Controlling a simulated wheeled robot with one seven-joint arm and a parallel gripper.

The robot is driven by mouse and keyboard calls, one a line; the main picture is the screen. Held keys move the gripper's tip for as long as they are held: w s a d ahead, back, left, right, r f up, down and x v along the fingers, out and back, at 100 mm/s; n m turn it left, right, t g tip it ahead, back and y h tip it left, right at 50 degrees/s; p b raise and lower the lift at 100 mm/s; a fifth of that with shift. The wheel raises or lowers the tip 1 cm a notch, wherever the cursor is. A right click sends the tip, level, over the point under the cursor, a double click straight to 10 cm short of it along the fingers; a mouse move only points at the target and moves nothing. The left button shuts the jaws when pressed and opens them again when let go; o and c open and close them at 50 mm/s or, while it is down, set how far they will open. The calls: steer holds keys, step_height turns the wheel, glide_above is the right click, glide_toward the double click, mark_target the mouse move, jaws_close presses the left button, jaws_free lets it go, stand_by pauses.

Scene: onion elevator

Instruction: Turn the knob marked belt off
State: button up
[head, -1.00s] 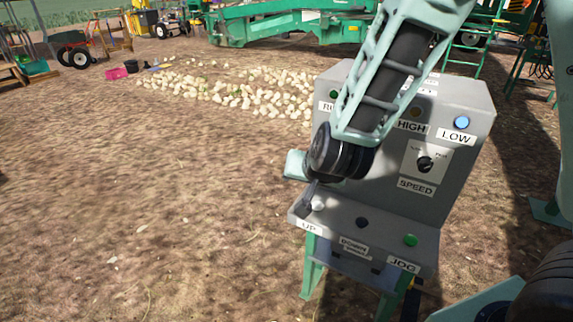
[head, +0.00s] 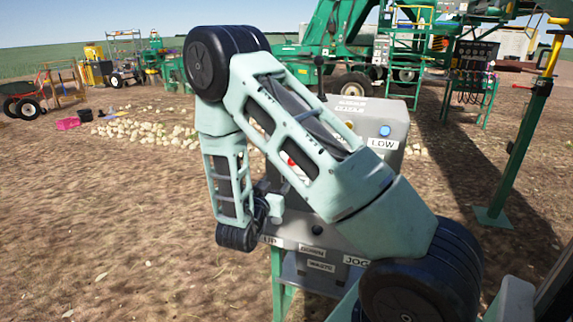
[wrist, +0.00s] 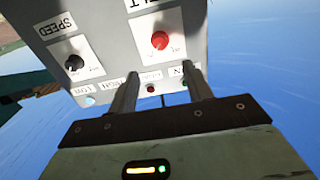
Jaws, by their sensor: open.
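In the wrist view, the grey control box (wrist: 110,45) appears upside down. A red knob (wrist: 159,41) on a white plate sits beside a partly cut-off label ending in "LT". My gripper (wrist: 160,72) is open and empty, with its two fingers apart. The fingertips overlap the panel's edge in the picture, below the red knob; I cannot tell the distance or any contact. In the head view, my arm hides most of the box (head: 398,150), and the gripper is hard to make out.
A black knob (wrist: 74,62) labelled SPEED is left of the red knob in the wrist view. Small coloured buttons line the panel, including a blue one (head: 385,130). A green post (head: 520,145) stands at right; pale onions (head: 150,132) lie behind left.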

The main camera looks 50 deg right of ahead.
steer(key=p+x, duration=0.3)
steer(key=x, duration=1)
steer(key=c, duration=1)
